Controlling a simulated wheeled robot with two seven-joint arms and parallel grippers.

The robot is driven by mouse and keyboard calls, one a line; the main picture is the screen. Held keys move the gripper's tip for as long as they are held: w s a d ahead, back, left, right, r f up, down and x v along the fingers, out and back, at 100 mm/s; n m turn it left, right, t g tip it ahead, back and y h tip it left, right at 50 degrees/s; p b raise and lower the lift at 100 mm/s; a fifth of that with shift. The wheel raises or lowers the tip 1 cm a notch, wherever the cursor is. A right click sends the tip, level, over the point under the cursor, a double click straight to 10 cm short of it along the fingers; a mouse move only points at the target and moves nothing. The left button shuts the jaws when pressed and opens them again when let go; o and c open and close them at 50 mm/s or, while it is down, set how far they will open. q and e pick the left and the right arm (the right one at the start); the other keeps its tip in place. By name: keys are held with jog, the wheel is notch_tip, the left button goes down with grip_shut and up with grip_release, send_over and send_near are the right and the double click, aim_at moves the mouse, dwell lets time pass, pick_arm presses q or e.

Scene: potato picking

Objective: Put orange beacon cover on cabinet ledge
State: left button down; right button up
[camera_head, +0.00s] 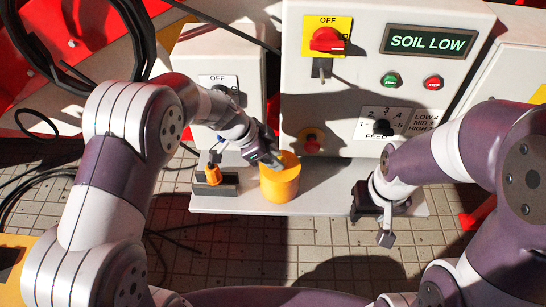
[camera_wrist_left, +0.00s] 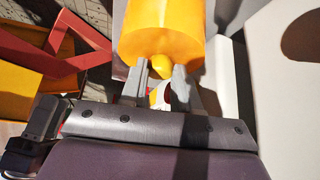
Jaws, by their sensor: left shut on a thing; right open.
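The orange beacon cover (camera_head: 280,182) is a yellow-orange cylinder, upright at the front of the pale cabinet ledge (camera_head: 325,198). I cannot tell whether its bottom touches the ledge. My left gripper (camera_head: 270,160) reaches it from the upper left and is shut on it. In the left wrist view, the fingers (camera_wrist_left: 161,76) close around a small knob on the end of the cover (camera_wrist_left: 165,38). My right gripper (camera_head: 376,215) is open and empty at the ledge's right front edge, apart from the cover.
A black block with a small orange-handled piece (camera_head: 213,174) stands on the ledge left of the cover. The white cabinet (camera_head: 355,75) behind carries a red switch, buttons and a feed dial. The ledge between cover and right gripper is clear. Black cables (camera_head: 80,60) hang at left.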

pick_arm(q)
jog(key=c, duration=0.8)
grip_release()
jog(key=shift+f, duration=0.15)
jog(key=p+v, duration=0.3)
jog(key=v, duration=0.9)
jog(key=shift+p, duration=0.4)
